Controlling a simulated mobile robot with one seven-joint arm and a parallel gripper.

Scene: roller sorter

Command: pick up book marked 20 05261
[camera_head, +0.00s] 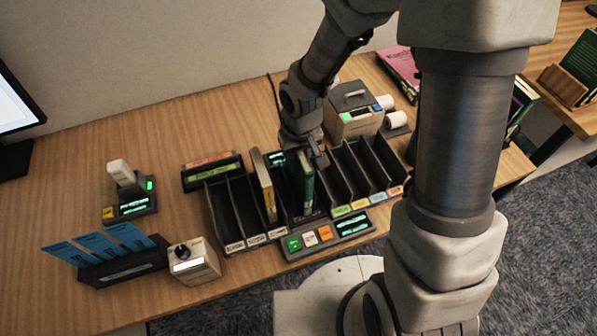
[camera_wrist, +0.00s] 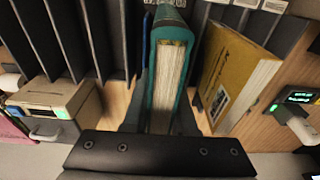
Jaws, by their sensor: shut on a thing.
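A dark green book (camera_head: 307,188) stands upright in the middle of the black sorter rack (camera_head: 225,215). In the wrist view it is a teal book (camera_wrist: 154,75) with its pale page edges facing the camera. My gripper (camera_head: 306,160) comes down from above and is shut on this book, with one finger on each side in the wrist view (camera_wrist: 163,105). I cannot read the mark 20 05261 on it. I cannot tell whether its lower end touches the rack floor. A yellow book (camera_head: 264,187) stands in the slot to its left; it also shows in the wrist view (camera_wrist: 229,68).
Empty slots (camera_head: 365,170) lie to the right. A button panel (camera_head: 330,234) sits in front, and a beige printer (camera_head: 352,112) stands behind. A scanner stand (camera_head: 130,195), a blue card holder (camera_head: 120,262) and a small beige box (camera_head: 193,262) are at left. A pink book (camera_head: 398,70) lies behind my arm.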

